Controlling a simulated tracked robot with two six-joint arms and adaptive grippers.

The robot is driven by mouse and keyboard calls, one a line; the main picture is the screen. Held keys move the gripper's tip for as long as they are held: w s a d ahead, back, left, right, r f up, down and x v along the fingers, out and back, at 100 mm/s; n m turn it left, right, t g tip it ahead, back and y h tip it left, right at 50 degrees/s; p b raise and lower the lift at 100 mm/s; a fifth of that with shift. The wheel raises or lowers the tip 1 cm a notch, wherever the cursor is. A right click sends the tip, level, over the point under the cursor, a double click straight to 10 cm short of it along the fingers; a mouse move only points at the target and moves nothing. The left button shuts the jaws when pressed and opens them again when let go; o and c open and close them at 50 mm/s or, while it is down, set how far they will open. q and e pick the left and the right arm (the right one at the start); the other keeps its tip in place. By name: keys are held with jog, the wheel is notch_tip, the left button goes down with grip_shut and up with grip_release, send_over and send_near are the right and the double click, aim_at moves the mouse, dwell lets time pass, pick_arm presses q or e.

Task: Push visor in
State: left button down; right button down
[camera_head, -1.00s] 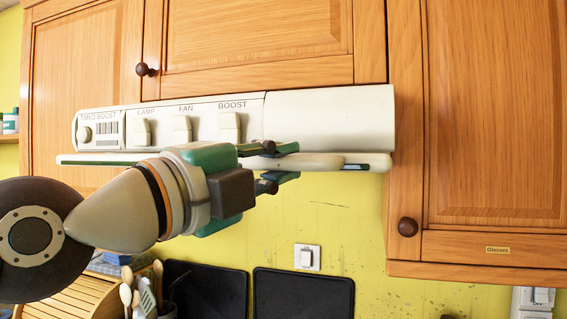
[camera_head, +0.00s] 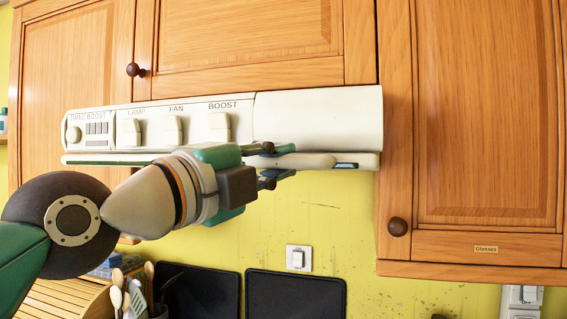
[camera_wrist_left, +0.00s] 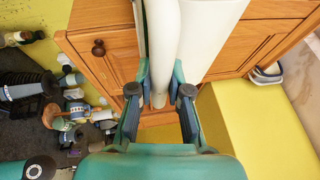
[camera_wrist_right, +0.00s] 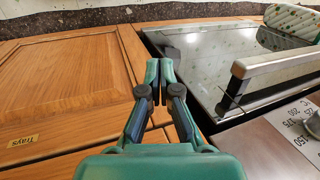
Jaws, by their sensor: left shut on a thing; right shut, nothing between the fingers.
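The visor (camera_head: 308,161) is a thin cream strip along the underside of the cream cooker hood (camera_head: 318,118). Its ends line up closely with the hood's ends, with a narrow dark gap between them at the left. My left gripper (camera_head: 283,164) is shut on the visor's front edge right of its middle, hiding part of it. In the left wrist view, the rounded pale visor edge (camera_wrist_left: 164,45) lies between the fingers of my left gripper (camera_wrist_left: 161,75). My right gripper (camera_wrist_right: 159,68) is shut and empty; it shows only in the right wrist view.
Wooden cupboards (camera_head: 485,115) flank the hood, and the right one hangs lower beside its end. A wall switch (camera_head: 298,258) and dark boards (camera_head: 295,292) are below. In the right wrist view, a wooden door (camera_wrist_right: 65,80) and a glass panel with a bar handle (camera_wrist_right: 275,62) are close to the gripper.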

pick_arm(q)
jog(key=c, duration=1.1)
grip_release()
jog(key=shift+w+d+f, duration=0.1)
jog(key=shift+w+f, duration=0.05)
jog(key=shift+s+a, duration=0.35)
jog(key=shift+s, duration=0.1)
jog(key=v, duration=1.1)
jog(key=shift+w+f, duration=0.1)
